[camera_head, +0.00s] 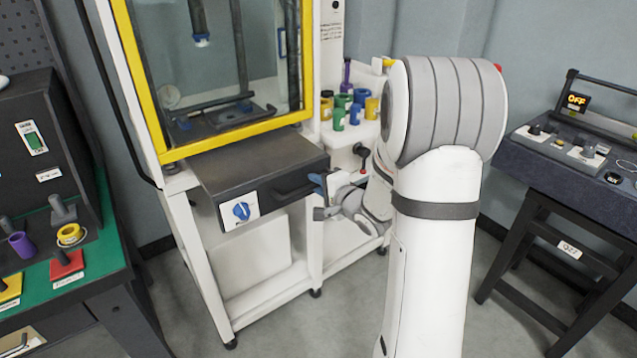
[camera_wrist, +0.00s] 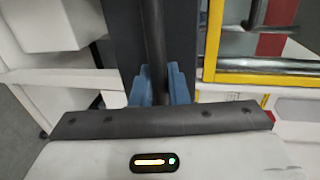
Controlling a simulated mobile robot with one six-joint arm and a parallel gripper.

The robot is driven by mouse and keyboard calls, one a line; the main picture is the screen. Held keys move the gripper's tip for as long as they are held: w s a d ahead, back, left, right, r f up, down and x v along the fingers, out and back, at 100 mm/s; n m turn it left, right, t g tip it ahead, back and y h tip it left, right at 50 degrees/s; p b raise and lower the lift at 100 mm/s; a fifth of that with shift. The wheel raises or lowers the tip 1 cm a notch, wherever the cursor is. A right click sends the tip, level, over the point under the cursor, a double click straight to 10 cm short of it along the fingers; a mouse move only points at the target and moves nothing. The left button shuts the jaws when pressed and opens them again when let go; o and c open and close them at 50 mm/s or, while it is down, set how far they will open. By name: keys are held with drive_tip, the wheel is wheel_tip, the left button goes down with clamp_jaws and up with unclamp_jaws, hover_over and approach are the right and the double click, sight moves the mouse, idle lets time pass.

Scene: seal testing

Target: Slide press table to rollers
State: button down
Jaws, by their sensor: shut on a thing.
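The press is a white cabinet with a yellow-framed window (camera_head: 235,140). Its table is a dark grey slab (camera_head: 255,165) that juts out below the window, with a blue knob (camera_head: 241,211) on its front. A dark bar handle (camera_head: 296,186) is on the front face at the right. My gripper (camera_head: 318,190) is at the right end of this handle. In the wrist view its blue fingers (camera_wrist: 162,85) are shut on the dark handle bar (camera_wrist: 154,45). A dark rod and plates show behind the window; I cannot tell whether these are the rollers.
Coloured cups (camera_head: 350,106) stand on a white shelf right of the window. A green-topped bench (camera_head: 105,255) with pegs and rings is at the left. A dark stand with a control panel (camera_head: 570,150) is at the right. Grey floor (camera_head: 300,325) is clear in front of the press.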

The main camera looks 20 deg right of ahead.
drive_tip(key=c, duration=1.5)
unclamp_jaws()
drive_tip(key=v, duration=0.8)
drive_tip(key=shift+p, duration=0.4)
